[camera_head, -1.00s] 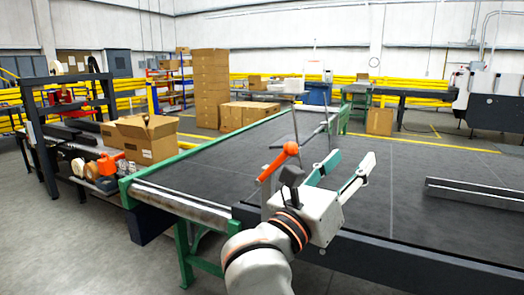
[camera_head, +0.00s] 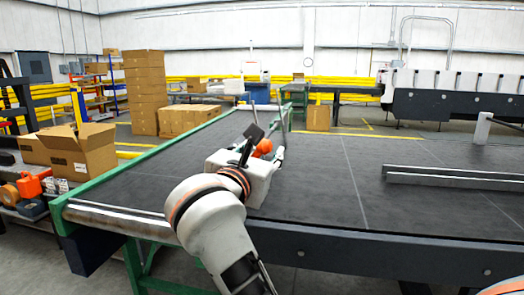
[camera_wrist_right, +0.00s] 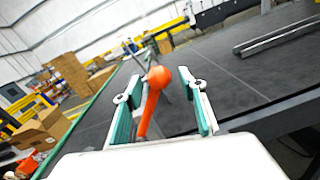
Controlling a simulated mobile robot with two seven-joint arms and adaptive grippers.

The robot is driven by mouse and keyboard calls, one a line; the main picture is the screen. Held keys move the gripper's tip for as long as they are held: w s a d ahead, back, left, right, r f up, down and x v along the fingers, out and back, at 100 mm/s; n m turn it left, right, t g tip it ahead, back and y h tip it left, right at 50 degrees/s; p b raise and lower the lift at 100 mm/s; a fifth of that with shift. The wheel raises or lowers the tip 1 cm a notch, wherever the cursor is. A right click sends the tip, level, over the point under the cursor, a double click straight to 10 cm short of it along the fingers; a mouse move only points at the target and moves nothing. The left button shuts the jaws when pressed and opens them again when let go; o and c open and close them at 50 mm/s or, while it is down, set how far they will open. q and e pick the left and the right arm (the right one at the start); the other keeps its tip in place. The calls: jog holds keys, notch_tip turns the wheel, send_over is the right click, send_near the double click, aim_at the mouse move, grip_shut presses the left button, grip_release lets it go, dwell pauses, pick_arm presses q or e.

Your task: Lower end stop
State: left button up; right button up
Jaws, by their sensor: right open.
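An orange ball-topped lever (camera_wrist_right: 148,106) stands between the two green-padded fingers of my right gripper (camera_wrist_right: 160,82) in the right wrist view, with clear gaps on both sides. The gripper is open and holds nothing. In the head view, the orange ball (camera_head: 264,147) shows just beyond the gripper's white body, which hides the rest of the lever and most of the fingers. A thin upright metal post (camera_head: 283,117) stands behind it, near the green rail. I cannot tell which part is the end stop itself. My left gripper is not in view.
The dark conveyor bed (camera_head: 330,190) is clear around the gripper. A long metal bar (camera_head: 450,180) lies on it at right. A green side rail (camera_head: 165,149) borders the left edge. An open cardboard box (camera_head: 85,150) stands beyond it.

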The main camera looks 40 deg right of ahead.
jog(key=shift+x, duration=0.8)
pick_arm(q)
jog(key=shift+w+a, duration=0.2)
pick_arm(e)
jog(key=shift+d, duration=0.1)
jog(key=shift+c, duration=0.7)
grip_shut()
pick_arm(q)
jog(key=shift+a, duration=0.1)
pick_arm(e)
jog(key=shift+w, duration=0.1)
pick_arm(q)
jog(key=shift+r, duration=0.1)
